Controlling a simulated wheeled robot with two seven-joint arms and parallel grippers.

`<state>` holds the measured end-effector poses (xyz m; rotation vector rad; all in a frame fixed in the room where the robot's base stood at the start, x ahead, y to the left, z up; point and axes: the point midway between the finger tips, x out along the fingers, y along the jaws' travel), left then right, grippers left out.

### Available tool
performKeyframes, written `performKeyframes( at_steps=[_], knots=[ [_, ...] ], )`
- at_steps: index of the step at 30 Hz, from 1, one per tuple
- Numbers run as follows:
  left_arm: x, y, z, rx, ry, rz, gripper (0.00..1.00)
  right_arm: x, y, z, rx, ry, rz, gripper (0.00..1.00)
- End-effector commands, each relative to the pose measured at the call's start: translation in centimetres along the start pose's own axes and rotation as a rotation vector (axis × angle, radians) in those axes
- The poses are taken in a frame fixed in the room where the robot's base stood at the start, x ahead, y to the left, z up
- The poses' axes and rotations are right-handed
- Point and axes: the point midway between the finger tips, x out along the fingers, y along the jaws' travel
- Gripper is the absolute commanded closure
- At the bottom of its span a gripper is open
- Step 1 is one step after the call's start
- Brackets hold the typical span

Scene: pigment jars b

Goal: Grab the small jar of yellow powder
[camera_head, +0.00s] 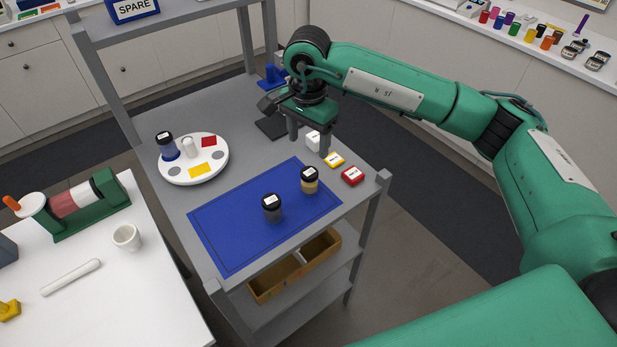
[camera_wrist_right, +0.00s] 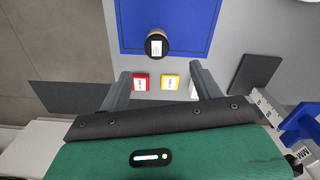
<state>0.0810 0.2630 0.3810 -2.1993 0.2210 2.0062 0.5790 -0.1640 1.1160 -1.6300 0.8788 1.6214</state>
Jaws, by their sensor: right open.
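The small jar of yellow powder (camera_head: 309,182) stands upright on the blue mat (camera_head: 225,241), with a black lid and a white label on top. It also shows from above in the right wrist view (camera_wrist_right: 157,43), near the mat's edge. My right gripper (camera_head: 309,142) is open and empty, above the shelf just behind the mat. Its two fingers (camera_wrist_right: 160,75) reach toward the jar, which lies beyond the fingertips and apart from them. My left gripper is not in view.
A dark-powder jar (camera_head: 272,210) stands beside the yellow one. A red block (camera_head: 352,176), a yellow block (camera_head: 334,160) and a white block (camera_head: 313,140) lie behind the mat. A round white tray (camera_head: 222,163) holds a blue jar (camera_head: 167,150). Shelf posts (camera_head: 372,225) rise at the corners.

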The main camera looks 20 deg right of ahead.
Motion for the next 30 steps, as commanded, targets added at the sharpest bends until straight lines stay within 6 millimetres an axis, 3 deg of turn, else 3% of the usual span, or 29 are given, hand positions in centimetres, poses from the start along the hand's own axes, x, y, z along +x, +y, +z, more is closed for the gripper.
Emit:
performKeyframes(
  at_steps=[9,17,24,30],
  knots=[
    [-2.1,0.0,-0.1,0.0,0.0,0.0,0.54,5.7,0.1,0.2,0.001,-0.006,0.002,0.34],
    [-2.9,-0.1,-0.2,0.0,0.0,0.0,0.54,7.5,0.2,0.2,0.0,-0.007,0.001,0.34],
    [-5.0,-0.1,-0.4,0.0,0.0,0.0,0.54,10.2,0.6,0.3,0.001,-0.008,0.002,0.34],
    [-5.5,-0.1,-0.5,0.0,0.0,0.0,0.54,12.1,0.5,0.3,-0.001,-0.006,-0.001,0.34]
  ],
)
